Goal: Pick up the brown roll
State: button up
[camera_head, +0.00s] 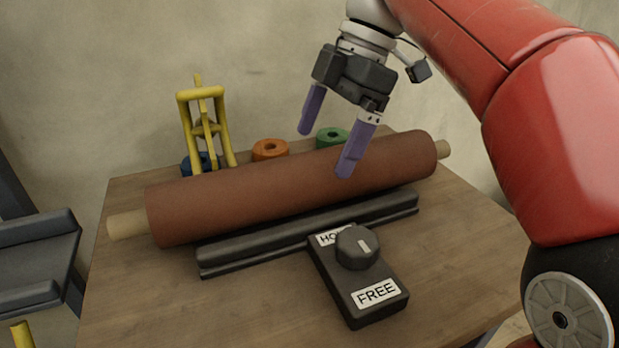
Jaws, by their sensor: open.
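The brown roll (265,194) lies across the wooden table, behind a black rail. Its pale core ends stick out at the left (128,224) and at the right (443,150). My gripper (325,145) hangs above and in front of the right half of the roll in the picture, with its two purple fingers spread. The near finger overlaps the roll in view; I cannot tell whether it touches. Nothing is between the fingers.
A black rail (300,233) and a knob box (362,285) labelled FREE lie in front of the roll. Behind it are a yellow frame (203,125) and blue (199,163), orange (270,149) and green (333,137) rings. A dark rack (38,262) stands left.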

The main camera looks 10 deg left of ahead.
aim_at(310, 173)
jog(key=b+x, duration=0.1)
jog(key=x, duration=0.5)
jog(key=shift+s+f, duration=0.15)
jog(key=shift+f, duration=0.05)
jog(key=shift+c, duration=0.3)
jog(key=c, duration=1.9)
jog(key=shift+r, duration=0.2)
